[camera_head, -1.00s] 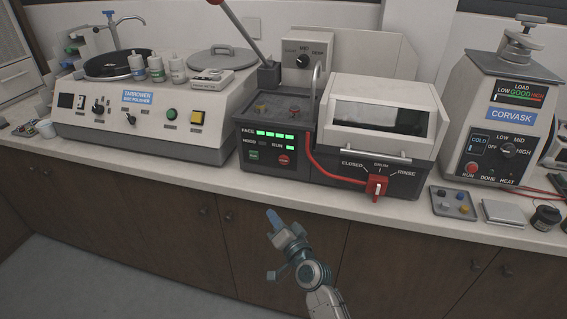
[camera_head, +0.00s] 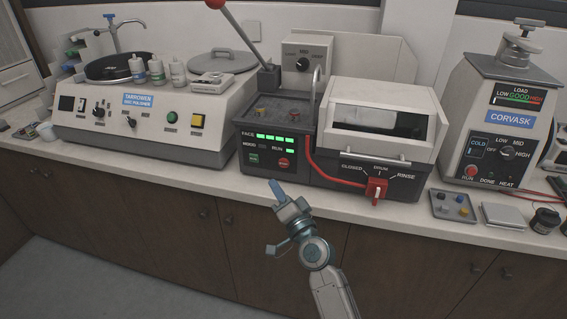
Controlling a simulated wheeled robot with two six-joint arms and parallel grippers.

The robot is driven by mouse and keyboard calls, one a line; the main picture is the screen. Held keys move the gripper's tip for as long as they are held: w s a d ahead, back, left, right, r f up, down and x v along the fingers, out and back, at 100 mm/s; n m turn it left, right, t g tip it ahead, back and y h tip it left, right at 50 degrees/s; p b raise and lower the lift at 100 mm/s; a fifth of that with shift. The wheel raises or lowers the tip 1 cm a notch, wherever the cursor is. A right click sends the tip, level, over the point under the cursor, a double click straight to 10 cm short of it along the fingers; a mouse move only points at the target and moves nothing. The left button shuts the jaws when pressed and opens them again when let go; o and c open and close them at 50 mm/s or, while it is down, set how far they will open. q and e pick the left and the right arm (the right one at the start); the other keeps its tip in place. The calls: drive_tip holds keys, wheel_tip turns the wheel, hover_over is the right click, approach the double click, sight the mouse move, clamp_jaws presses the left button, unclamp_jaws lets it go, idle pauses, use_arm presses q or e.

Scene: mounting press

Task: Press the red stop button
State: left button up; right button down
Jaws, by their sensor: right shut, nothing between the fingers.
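The red stop button (camera_head: 284,163) is a round red knob on the dark front panel of the middle machine (camera_head: 310,195), right of a small green button (camera_head: 254,158). My right gripper (camera_head: 273,183) is shut and empty, its blue fingertips pointing up toward the panel. In the picture the tips sit just below and a little left of the red button, with a visible gap. My left gripper is not in view.
A red valve handle (camera_head: 376,190) with a red hose is on the machine's right front. A polisher (camera_head: 140,120) stands at left, a Corvask press (camera_head: 500,130) with its own red run button (camera_head: 470,172) at right.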

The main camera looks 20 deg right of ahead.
sight(284, 163)
drive_tip(key=w+d, duration=0.1)
drive_tip(key=w, duration=0.1)
drive_tip(key=w+d, duration=0.1)
drive_tip(key=w, duration=0.1)
drive_tip(key=shift+d+f, duration=0.1)
drive_tip(key=shift+d, duration=0.25)
drive_tip(key=shift+w+d, duration=0.2)
drive_tip(key=shift+w, duration=0.05)
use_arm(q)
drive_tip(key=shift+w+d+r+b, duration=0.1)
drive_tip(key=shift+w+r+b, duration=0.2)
use_arm(e)
drive_tip(key=shift+w+d, duration=0.25)
drive_tip(key=shift+w, duration=0.1)
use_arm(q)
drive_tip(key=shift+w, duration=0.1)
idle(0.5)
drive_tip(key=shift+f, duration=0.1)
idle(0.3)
use_arm(e)
drive_tip(key=shift+w+d, duration=0.2)
drive_tip(key=shift+w, duration=0.15)
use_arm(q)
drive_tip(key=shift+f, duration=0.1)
